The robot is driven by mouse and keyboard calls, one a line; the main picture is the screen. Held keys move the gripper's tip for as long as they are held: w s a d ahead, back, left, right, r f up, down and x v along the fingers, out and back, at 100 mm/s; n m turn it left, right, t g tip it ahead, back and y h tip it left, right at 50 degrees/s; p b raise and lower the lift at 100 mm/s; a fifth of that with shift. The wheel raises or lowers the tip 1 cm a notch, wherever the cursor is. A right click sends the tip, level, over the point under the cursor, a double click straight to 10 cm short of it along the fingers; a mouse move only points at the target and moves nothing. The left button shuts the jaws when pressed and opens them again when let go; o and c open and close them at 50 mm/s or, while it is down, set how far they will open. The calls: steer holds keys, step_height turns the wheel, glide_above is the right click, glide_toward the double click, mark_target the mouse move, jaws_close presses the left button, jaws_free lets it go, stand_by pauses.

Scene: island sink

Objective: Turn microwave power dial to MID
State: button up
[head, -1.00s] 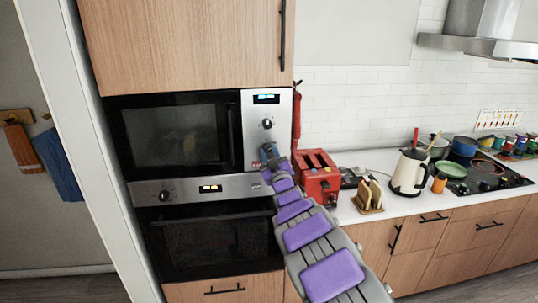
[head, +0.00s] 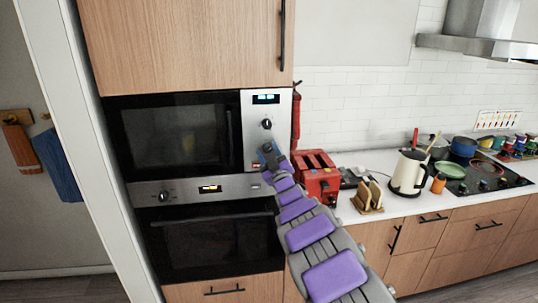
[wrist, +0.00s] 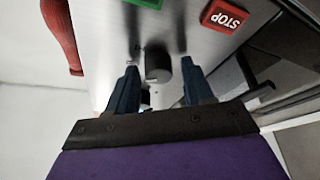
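The microwave (head: 172,135) is built into the wooden cabinet, with a steel control panel on its right side. A dark round dial (head: 267,124) sits below the lit display on that panel. My gripper (head: 267,148) is at the panel just below this dial and covers the part behind it. In the wrist view, turned upside down, a dark cylindrical dial (wrist: 158,67) stands between the two blue fingers of my gripper (wrist: 158,66). The fingers are apart, with a gap on both sides of the dial. Which dial this is, and its setting, I cannot tell.
A red STOP button (wrist: 225,16) and a green button (wrist: 145,3) are near the fingers. A red toaster (head: 318,177) stands on the counter right of the panel. The oven (head: 215,240) is below. A red extinguisher-like object (head: 296,115) hangs beside the panel.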

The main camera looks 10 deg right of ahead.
steer(key=shift+o, duration=0.5)
steer(key=p+v, duration=0.1)
steer(key=v, duration=1.6)
steer(key=shift+s+p, duration=0.15)
steer(key=shift+p, duration=0.2)
